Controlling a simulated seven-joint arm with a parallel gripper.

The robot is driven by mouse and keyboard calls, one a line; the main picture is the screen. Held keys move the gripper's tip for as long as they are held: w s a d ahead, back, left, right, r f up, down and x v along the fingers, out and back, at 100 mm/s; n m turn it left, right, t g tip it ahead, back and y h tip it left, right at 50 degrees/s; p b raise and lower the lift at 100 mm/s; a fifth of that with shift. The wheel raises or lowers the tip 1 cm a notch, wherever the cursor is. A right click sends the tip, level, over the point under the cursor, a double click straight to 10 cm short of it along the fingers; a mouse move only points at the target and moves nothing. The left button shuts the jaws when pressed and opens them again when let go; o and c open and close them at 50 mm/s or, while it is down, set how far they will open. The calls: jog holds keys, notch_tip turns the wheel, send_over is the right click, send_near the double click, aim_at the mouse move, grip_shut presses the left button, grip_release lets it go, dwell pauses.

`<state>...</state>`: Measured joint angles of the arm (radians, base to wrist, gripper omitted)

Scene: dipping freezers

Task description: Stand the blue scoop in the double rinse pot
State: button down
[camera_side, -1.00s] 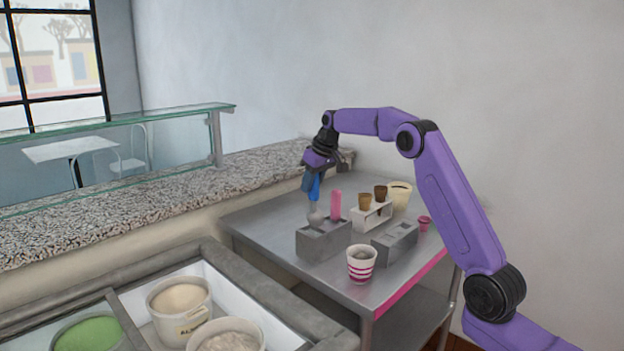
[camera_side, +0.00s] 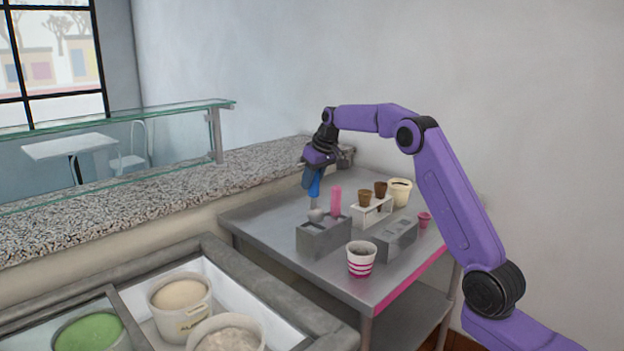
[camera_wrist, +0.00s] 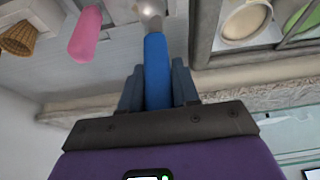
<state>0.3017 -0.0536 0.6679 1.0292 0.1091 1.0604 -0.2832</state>
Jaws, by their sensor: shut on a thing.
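My gripper (camera_side: 312,166) is shut on the handle of the blue scoop (camera_side: 313,184). The wrist view shows the blue handle (camera_wrist: 156,62) between my two fingers (camera_wrist: 157,88). The scoop hangs bowl down, its handle slightly tilted. Its grey metal bowl (camera_side: 316,214) is at the left part of the rim of a grey box-shaped pot (camera_side: 322,242), which I take for the double rinse pot. A pink scoop (camera_side: 335,200) stands upright in its right part. I cannot tell whether the blue scoop's bowl is inside the rim or just behind it.
A lower grey block (camera_side: 394,240), a striped cup (camera_side: 361,259), a cone rack (camera_side: 371,216), a cream tub (camera_side: 400,192) and a small pink cup (camera_side: 424,220) stand to the right on the steel table (camera_side: 262,222).

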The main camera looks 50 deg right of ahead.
aim_at(313, 207)
jog(key=shift+f, duration=4.95)
jog(key=c, duration=0.8)
grip_release()
jog(key=shift+o, duration=0.2)
jog(key=v, duration=1.7)
jog(key=shift+r, duration=0.25)
